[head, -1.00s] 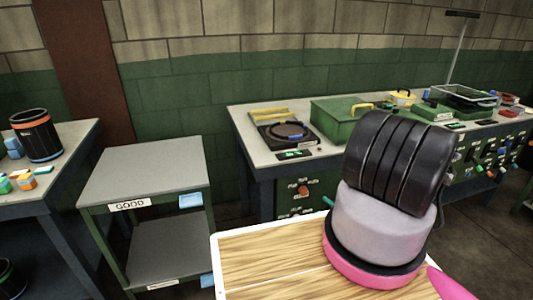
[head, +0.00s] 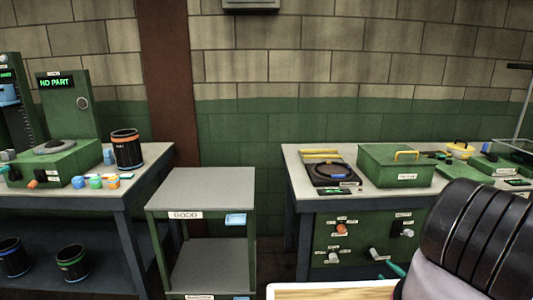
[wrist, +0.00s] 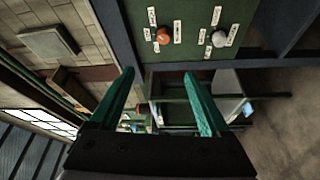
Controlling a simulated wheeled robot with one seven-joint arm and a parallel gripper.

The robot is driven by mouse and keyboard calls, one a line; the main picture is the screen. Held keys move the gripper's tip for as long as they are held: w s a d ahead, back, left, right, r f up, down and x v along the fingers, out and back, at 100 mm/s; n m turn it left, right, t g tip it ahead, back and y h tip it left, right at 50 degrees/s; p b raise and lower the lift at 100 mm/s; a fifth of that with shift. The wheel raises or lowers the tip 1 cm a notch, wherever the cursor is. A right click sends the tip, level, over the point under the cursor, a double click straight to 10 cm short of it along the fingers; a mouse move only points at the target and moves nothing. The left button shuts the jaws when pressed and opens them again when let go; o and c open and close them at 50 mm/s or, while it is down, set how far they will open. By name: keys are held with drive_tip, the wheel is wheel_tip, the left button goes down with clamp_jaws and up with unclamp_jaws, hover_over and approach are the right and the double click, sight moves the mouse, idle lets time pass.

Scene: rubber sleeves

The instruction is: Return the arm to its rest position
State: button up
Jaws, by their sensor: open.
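My gripper (wrist: 160,98) shows in the wrist view with its two green fingers spread wide apart and nothing between them. That view is turned on its side. Beyond the fingers it shows the green control panel (wrist: 205,15) of a bench and part of a shelf stand. In the head view, my dark ribbed arm (head: 478,238) fills the lower right corner. The tip of a green finger shows just left of it, in front of the bench panel. The rest of my gripper is hidden there.
A grey two-tier stand marked GOOD (head: 205,190) is in the middle, its top empty. The right bench (head: 300,170) carries a green lidded box (head: 397,167). The left table (head: 150,180) holds a black bin (head: 126,150) and a "NO PART" tester (head: 62,100). Floor shows between them.

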drive_tip(key=w+a+r+n+g+y, duration=0.1)
drive_tip(key=w+r+n+g+y, duration=0.2)
drive_tip(key=r+n, duration=0.45)
drive_tip(key=w+a+r+n+g+y, duration=0.1)
drive_tip(key=w+r+n+g+y, duration=0.3)
drive_tip(key=r, duration=0.6)
drive_tip(key=s+a+r+n+g+h, duration=0.1)
drive_tip(key=a+r+n+g, duration=0.3)
drive_tip(key=r+n, duration=0.45)
drive_tip(key=a+r+n+g+h, duration=0.1)
drive_tip(key=a+r+n+g, duration=0.4)
drive_tip(key=r, duration=0.7)
drive_tip(key=s+a+r+n+h, duration=0.35)
drive_tip(key=r+n, duration=0.25)
drive_tip(key=r, duration=0.2)
drive_tip(key=s+a+r+n+h, duration=0.3)
drive_tip(key=s+r+n, duration=0.2)
drive_tip(key=r, duration=0.3)
drive_tip(key=s+a+r+n+t+h, duration=0.3)
drive_tip(key=s+r+n+t, duration=0.3)
drive_tip(key=s+r+n, duration=0.5)
drive_tip(key=s+h, duration=0.1)
drive_tip(key=s, duration=0.3)
drive_tip(key=shift+r, duration=0.4)
